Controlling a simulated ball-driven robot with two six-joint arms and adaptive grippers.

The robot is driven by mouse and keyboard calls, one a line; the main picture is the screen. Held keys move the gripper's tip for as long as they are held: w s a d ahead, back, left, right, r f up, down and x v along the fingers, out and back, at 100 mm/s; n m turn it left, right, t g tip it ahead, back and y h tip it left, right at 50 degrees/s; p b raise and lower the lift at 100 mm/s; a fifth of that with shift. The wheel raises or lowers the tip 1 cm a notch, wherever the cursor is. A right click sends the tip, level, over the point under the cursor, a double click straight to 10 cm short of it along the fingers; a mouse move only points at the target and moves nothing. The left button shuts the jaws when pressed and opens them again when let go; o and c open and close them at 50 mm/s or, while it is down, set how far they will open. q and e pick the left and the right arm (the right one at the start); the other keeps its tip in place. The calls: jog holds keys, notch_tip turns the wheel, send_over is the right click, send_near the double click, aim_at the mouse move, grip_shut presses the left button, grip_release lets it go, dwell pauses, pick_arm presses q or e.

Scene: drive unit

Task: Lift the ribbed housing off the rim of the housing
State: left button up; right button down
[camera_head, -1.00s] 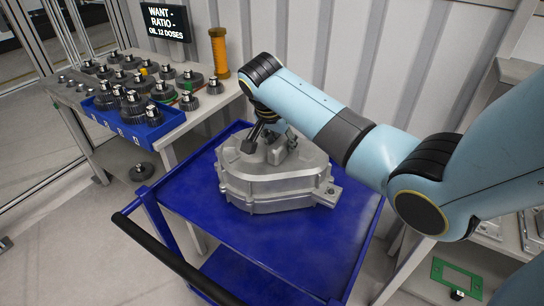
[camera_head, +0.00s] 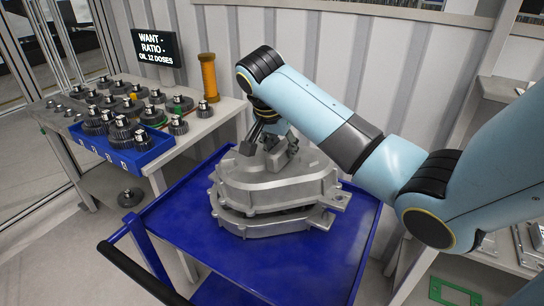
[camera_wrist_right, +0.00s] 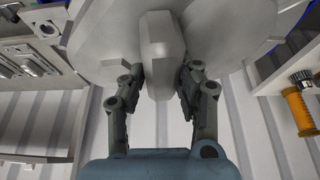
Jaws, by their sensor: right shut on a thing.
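The ribbed housing (camera_head: 275,180), a grey metal cover, is raised a little above the lower housing (camera_head: 270,224), with a dark gap between them. The lower housing sits on the blue cart. My right gripper (camera_head: 268,145) is shut on the top of the ribbed housing. In the right wrist view, my right gripper's fingers (camera_wrist_right: 158,85) stand on both sides of a grey upright boss of the ribbed housing (camera_wrist_right: 160,45). The ribbed housing's far side is partly hidden by my gripper. My left gripper is not in view.
The blue cart (camera_head: 190,240) has free room around the lower housing and a black handle (camera_head: 140,270) at front left. A side table holds a blue tray (camera_head: 115,152) with several gears, an orange cylinder (camera_head: 208,77) and a sign (camera_head: 155,47).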

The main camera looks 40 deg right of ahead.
jog(key=s+d+r, duration=0.1)
jog(key=s+r, duration=0.1)
jog(key=s+d+r, duration=0.2)
jog(key=s, duration=0.1)
jog(key=s+d+r, duration=0.2)
jog(key=shift+s+d+r+b, duration=0.1)
jog(key=shift+s+d+b, duration=0.1)
jog(key=shift+s+b, duration=0.15)
jog(key=shift+r, duration=0.15)
jog(key=shift+r+p, duration=2.35)
jog(key=shift+r, duration=0.25)
